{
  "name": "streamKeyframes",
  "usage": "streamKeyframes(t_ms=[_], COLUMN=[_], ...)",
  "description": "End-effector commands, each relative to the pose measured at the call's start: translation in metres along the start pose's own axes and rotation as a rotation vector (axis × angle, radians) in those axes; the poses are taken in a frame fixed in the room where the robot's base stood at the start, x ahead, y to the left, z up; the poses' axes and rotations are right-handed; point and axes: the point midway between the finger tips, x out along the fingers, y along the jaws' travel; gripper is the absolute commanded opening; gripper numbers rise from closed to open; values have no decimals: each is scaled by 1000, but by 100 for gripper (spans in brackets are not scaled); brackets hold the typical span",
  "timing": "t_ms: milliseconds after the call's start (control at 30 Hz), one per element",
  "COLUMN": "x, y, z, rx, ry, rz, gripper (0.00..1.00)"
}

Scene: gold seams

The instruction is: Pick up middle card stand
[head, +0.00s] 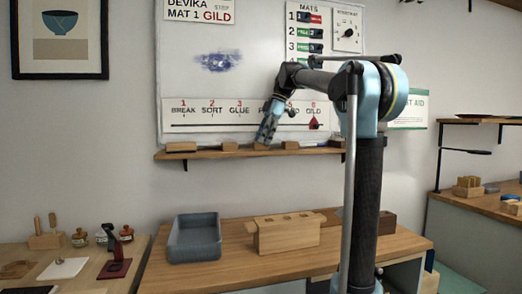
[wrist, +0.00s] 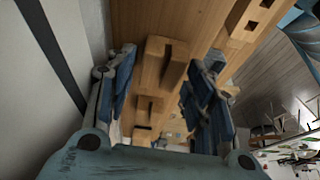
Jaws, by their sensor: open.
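Small wooden card stands sit in a row on the narrow wall ledge under the whiteboard in the head view. The middle card stand (head: 262,146) is just below my gripper (head: 266,137), which hangs pointing down and partly overlaps it. Another stand (head: 230,147) is to its left and one (head: 291,144) to its right. In the wrist view my gripper (wrist: 170,62) is open, with a slotted wooden block (wrist: 165,72) showing between its fingers. A second slotted block (wrist: 147,106) shows lower in that view. Whether the fingers touch any block I cannot tell.
The wooden ledge (head: 205,154) runs along the wall, with a dark-topped block (head: 182,147) at its left. Below, a table (head: 210,268) bears a grey bin (head: 194,238) and a slotted wooden block (head: 286,236). The whiteboard (head: 250,75) stands close behind my gripper.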

Motion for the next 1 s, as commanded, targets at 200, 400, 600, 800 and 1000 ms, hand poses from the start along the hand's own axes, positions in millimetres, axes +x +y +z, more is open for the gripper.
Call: streamKeyframes(t_ms=[200, 400, 600, 800, 1000], x=[16, 16, 16, 16, 11], y=[-1, 0, 0, 0, -3], z=[0, 0, 1, 1, -1], rx=[-1, 0, 0, 1, 1], ry=[0, 0, 0, 0, 0], rz=[0, 0, 0, 0, 0], gripper=[48, 48, 14, 14, 14])
